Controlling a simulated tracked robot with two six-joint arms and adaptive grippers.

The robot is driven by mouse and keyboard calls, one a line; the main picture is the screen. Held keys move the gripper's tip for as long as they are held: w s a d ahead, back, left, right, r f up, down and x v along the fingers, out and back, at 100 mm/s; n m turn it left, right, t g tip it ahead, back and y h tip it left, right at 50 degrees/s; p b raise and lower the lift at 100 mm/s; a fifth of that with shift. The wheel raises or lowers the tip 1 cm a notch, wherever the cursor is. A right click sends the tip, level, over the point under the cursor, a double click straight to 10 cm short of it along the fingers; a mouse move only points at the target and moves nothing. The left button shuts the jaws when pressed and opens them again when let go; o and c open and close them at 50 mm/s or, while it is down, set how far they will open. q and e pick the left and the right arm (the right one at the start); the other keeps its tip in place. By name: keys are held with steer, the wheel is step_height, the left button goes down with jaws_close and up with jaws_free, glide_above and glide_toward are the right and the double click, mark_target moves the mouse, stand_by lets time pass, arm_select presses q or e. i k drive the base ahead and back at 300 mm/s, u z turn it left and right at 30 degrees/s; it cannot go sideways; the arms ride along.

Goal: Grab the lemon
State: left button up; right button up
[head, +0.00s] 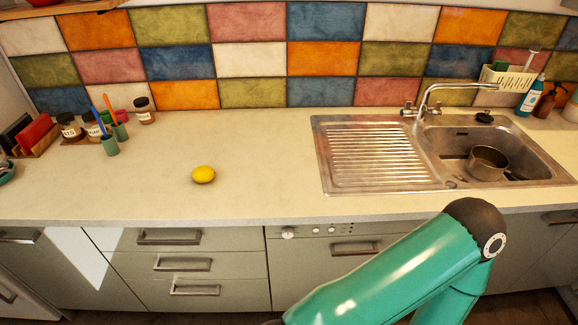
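A yellow lemon (203,174) lies on the pale worktop (260,190), left of the sink's drainboard and apart from other things. A green arm link of mine with a dark joint rises from the bottom right, in front of the cabinets. No gripper shows in the head view, so neither is seen near the lemon.
Right of the lemon is a metal sink (375,153) with a faucet (432,95) and a pot (488,162) in its basin. Brush cups (110,145), jars (70,127) and a rack (35,138) stand at the left. The worktop around the lemon is clear.

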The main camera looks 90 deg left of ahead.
mark_target(204, 175)
steer(key=z, duration=1.5)
steer(key=i, duration=0.1)
steer(key=u, duration=2.45)
steer(key=i, duration=0.2)
steer(key=u, duration=1.85)
steer(key=i, duration=0.2)
steer(key=u, duration=1.7)
steer(key=i, duration=0.55)
steer(key=z, duration=0.3)
steer(key=k, duration=0.55)
steer(key=u, duration=0.3)
steer(key=i, duration=0.4)
steer(key=z, duration=0.3)
